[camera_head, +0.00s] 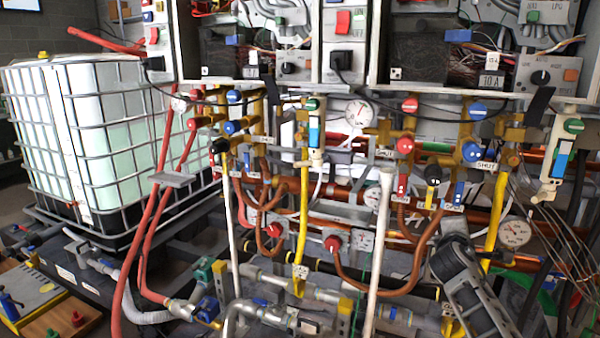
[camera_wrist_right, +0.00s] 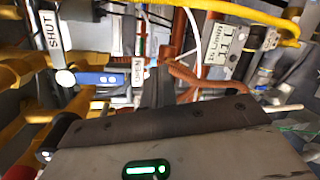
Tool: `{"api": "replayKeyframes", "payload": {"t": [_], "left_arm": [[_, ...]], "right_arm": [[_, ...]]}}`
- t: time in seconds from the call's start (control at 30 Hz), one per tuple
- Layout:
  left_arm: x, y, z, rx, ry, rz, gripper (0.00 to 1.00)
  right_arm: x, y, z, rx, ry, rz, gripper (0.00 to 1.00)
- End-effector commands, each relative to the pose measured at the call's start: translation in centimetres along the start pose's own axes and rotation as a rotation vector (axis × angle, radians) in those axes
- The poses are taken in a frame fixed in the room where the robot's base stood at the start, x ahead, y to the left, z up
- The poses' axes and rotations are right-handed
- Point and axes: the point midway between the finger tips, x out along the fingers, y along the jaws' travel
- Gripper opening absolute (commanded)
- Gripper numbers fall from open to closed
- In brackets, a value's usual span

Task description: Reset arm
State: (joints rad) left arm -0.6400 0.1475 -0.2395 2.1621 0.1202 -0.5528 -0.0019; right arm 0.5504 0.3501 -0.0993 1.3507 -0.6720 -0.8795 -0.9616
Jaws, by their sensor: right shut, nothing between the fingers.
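My right gripper (camera_head: 453,250) shows in the head view at the lower right, a dark and grey shape reaching up in front of the lower pipes. It is shut and empty. In the right wrist view its grey housing with a green-lit indicator (camera_wrist_right: 148,168) fills the bottom, and a dark plate (camera_wrist_right: 160,122) with screws lies above it. The fingertips are hard to make out there. Brass valves and a copper pipe (camera_wrist_right: 190,75) show beyond it; I cannot tell how close they are. My left gripper is not in view.
Open heater units (camera_head: 285,70) hang over a dense row of valves, gauges (camera_head: 359,113) and hoses. A caged white tank (camera_head: 95,140) stands at left. Red pipes (camera_head: 160,215) run down beside it. Loose wires (camera_head: 560,225) hang at right. Little free room shows near the gripper.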

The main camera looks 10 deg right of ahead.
Motion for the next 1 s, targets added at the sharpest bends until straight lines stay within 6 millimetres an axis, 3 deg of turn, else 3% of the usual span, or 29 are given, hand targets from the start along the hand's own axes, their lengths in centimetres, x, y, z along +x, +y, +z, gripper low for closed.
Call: {"api": "replayKeyframes", "payload": {"t": [0.1,0.2,0.43,0.67,0.77,0.87,1.0], "left_arm": [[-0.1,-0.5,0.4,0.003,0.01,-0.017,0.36],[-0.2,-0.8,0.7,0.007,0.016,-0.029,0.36],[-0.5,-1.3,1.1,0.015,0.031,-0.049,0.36],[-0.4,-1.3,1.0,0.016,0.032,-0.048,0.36],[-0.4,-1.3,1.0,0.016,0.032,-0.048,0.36],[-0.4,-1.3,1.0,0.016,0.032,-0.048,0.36],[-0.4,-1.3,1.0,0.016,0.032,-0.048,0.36]], "right_arm": [[-0.5,0.6,-4.2,0.485,0.227,-0.025,0.0],[-1.3,1.5,-6.7,0.832,0.372,-0.076,0.0],[-3.4,4.3,-10.0,1.52,0.624,-0.25,0.0],[-8.8,-4.0,-13.6,1.478,0.646,-0.385,0.0],[-12.0,-7.9,-14.8,1.46,0.654,-0.453,0.0],[-16.3,-12.4,-15.8,1.445,0.661,-0.539,0.0],[-24.4,-18.9,-16.0,1.438,0.662,-0.69,0.0]]}}
